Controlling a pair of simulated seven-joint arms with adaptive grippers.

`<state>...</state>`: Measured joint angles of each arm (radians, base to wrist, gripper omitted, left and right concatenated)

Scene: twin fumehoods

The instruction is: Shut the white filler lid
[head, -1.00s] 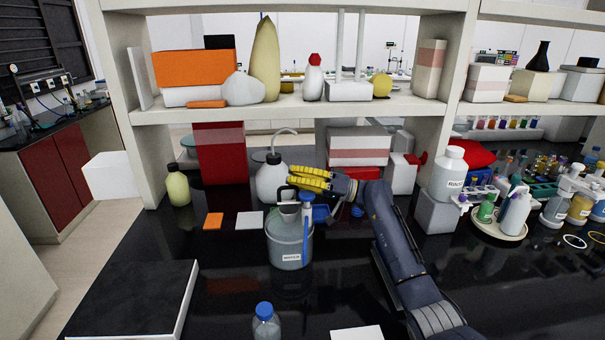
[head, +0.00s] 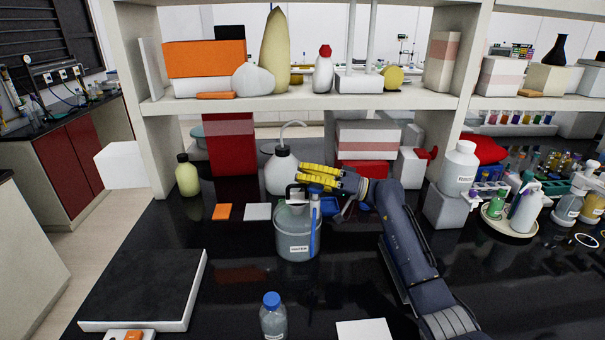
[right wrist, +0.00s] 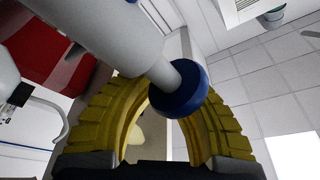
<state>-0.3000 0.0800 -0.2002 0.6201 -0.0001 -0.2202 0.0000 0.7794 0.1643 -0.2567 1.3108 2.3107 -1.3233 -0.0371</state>
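A grey water tank (head: 297,240) labelled WATER stands on the dark bench in the head view. On its top is a small pale filler part (head: 297,194) with a dark frame; its lid is too small to make out clearly. A blue upright tube (head: 314,228) runs down the tank's right side. My right gripper (head: 302,178), with yellow fingers, is just above and right of the filler, its fingers close together. My left gripper is out of view.
A white wash bottle (head: 281,175) stands close behind the tank. A shelf (head: 300,103) runs above. A clear bottle with a blue cap (head: 272,318) stands in front, and a dark slab (head: 140,290) lies front left.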

